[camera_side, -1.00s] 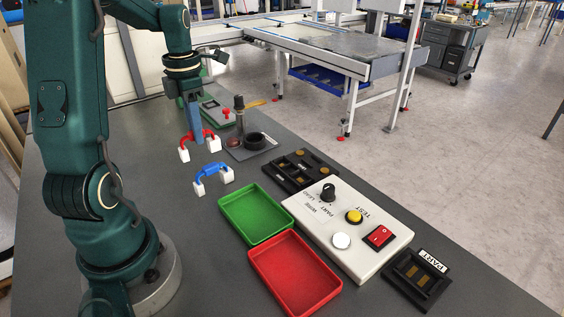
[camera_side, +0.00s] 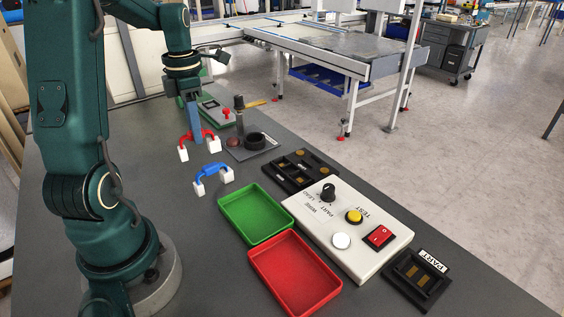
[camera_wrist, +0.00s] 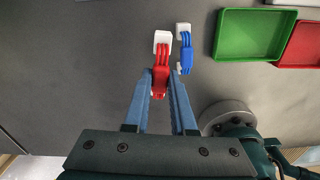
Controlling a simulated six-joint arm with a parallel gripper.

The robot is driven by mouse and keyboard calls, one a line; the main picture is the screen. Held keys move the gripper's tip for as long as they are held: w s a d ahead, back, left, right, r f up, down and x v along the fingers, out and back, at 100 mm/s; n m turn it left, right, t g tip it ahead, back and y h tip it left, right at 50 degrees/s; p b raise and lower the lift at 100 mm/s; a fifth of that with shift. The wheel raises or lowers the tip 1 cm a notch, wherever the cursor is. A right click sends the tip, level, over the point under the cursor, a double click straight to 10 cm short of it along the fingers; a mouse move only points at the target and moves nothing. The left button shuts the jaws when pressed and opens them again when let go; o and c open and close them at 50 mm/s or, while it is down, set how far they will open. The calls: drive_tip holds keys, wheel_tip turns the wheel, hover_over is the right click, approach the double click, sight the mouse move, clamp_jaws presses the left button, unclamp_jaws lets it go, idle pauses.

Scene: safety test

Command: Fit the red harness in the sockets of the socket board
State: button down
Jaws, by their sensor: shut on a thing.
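The red harness (camera_side: 187,138) is a red arched cable bundle with white plugs at its ends. My gripper (camera_side: 197,139) points down at it, and its blue fingers are shut on the red bundle. In the wrist view the harness (camera_wrist: 161,74) sits between the fingertips, with one white plug beyond them and the other mostly hidden. I cannot tell whether its plugs touch the table. A black board (camera_side: 291,169) with recesses, brown parts and white labels, apparently the socket board, lies to the right.
A blue harness (camera_side: 211,169) stands close in front of the red one. A green tray (camera_side: 256,237), a red tray (camera_side: 296,276), a white control box (camera_side: 347,231) and a black PART fixture (camera_side: 419,279) lie toward the front. A grey plate (camera_side: 249,147) with a black ring is behind.

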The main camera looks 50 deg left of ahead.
drive_tip(key=w+r+m, duration=0.2)
drive_tip(key=m, duration=1.5)
hover_over(291, 172)
wheel_tip(291, 172, down, 3)
drive_tip(key=shift+s+f, duration=0.1)
drive_tip(key=shift+f, duration=1.2)
drive_tip(key=shift+f, duration=0.95)
drive_tip(key=shift+c, duration=1.3)
unclamp_jaws()
drive_tip(key=shift+r, duration=0.15)
